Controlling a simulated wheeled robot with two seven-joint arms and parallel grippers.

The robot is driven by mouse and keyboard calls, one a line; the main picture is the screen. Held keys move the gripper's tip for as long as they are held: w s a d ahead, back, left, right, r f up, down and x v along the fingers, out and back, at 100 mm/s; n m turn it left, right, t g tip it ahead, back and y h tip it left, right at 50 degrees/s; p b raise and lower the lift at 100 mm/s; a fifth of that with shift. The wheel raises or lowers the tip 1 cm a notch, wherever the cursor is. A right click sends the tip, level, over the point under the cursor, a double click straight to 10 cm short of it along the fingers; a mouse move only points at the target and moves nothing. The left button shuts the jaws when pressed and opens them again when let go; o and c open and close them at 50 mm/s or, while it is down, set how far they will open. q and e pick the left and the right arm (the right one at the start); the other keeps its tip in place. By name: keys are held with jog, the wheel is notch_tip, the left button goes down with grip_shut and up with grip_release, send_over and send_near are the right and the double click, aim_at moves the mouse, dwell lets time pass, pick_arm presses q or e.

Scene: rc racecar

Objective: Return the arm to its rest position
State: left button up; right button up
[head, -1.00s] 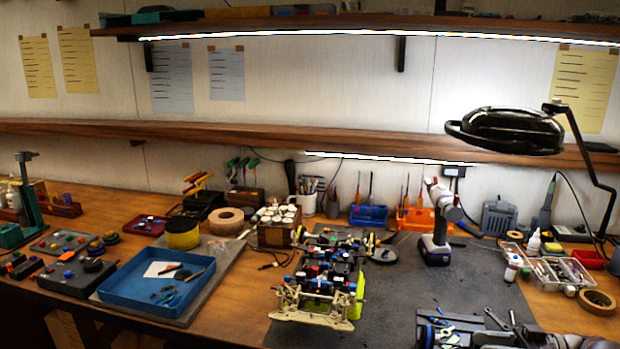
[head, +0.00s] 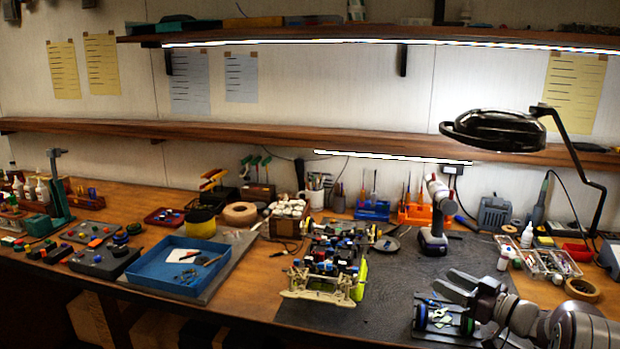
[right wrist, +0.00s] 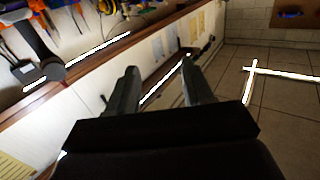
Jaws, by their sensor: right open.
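My right arm comes in from the lower right in the head view. Its gripper (head: 443,279) is above the right front part of the dark work mat (head: 385,308), over a small tray of parts (head: 455,333). Its two fingers are spread with nothing between them. In the right wrist view the gripper (right wrist: 159,64) is also open and empty, with wall and tiled floor beyond it. My left gripper is not in view.
The RC car chassis (head: 325,275) sits at the mat's left part. A blue tray (head: 177,268) lies farther left. Bare mat lies between chassis and gripper.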

jog(key=s+a+f+m+g+h+p, duration=0.1)
jog(key=s+a+f+m+g+h, duration=0.1)
jog(key=s, duration=0.9)
jog(key=s+a+f+m+g+h+p, duration=0.1)
jog(key=s+a+f+m+g+h, duration=0.2)
jog(key=s, duration=0.8)
jog(key=s+a+f+m+g+h+p, duration=0.1)
jog(key=s+a+f+m+g+h, duration=0.1)
jog(key=s+a+g+h, duration=0.4)
jog(key=s+a+f+g, duration=0.1)
jog(key=s+a, duration=0.1)
jog(key=s, duration=0.3)
jog(key=shift+a+f, duration=0.2)
jog(key=shift+f, duration=0.15)
